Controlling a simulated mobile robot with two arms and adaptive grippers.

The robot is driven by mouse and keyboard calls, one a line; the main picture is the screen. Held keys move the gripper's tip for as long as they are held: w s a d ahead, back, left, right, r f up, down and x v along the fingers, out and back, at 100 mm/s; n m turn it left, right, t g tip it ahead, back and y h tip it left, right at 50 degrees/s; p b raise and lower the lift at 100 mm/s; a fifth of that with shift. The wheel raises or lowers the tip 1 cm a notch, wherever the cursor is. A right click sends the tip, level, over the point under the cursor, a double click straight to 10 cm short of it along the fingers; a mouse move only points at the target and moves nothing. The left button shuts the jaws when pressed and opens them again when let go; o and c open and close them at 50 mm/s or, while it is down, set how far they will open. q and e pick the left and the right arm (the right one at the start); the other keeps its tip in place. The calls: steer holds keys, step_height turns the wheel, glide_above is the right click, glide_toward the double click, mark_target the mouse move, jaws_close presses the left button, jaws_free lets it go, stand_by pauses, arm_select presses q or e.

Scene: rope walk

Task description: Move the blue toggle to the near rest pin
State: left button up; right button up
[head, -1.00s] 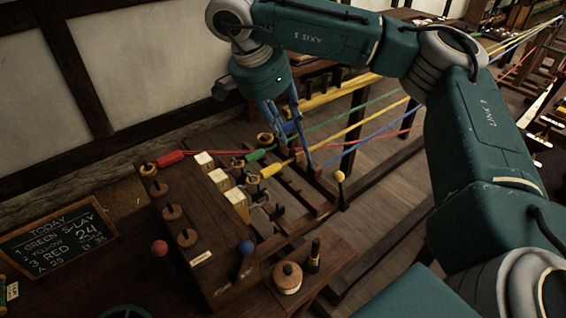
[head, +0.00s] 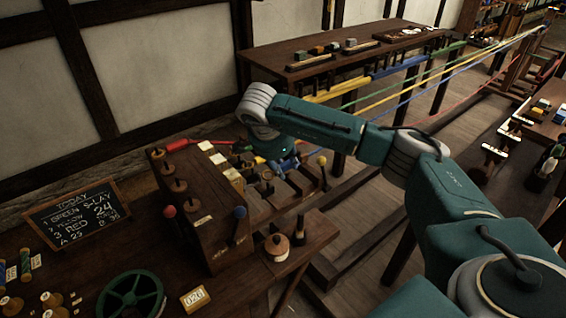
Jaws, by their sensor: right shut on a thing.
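My right gripper (head: 282,163) hangs low over the slatted wooden rack beside the dark wooden box (head: 205,235). It is shut on a small blue piece, which appears to be the blue toggle (head: 289,164). My wrist and fingers cover most of the toggle, so its contact with the rack cannot be told. A blue strand (head: 440,87) runs from the far right towards it. Small upright pins with rings stand on the rack (head: 266,180), close to the gripper; which is the near rest pin is unclear. A red toggle (head: 178,145) lies at the left. My left gripper is not in view.
A yellow-headed lever (head: 322,160) stands right of the gripper. A wooden spool (head: 277,245) stands in front. Taut coloured strands run to the back right. A bench (head: 300,45) lies behind.

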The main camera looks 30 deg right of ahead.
steer(key=shift+f, duration=0.55)
steer(key=shift+f+b, duration=0.5)
steer(key=shift+b, duration=0.15)
steer(key=shift+f, duration=0.25)
steer(key=shift+f+b, duration=0.4)
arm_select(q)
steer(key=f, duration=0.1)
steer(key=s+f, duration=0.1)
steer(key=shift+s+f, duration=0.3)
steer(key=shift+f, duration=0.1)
arm_select(e)
steer(key=shift+f, duration=0.2)
arm_select(q)
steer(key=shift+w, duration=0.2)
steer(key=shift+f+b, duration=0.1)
steer(key=shift+b, duration=0.2)
arm_select(e)
steer(key=shift+f, duration=0.2)
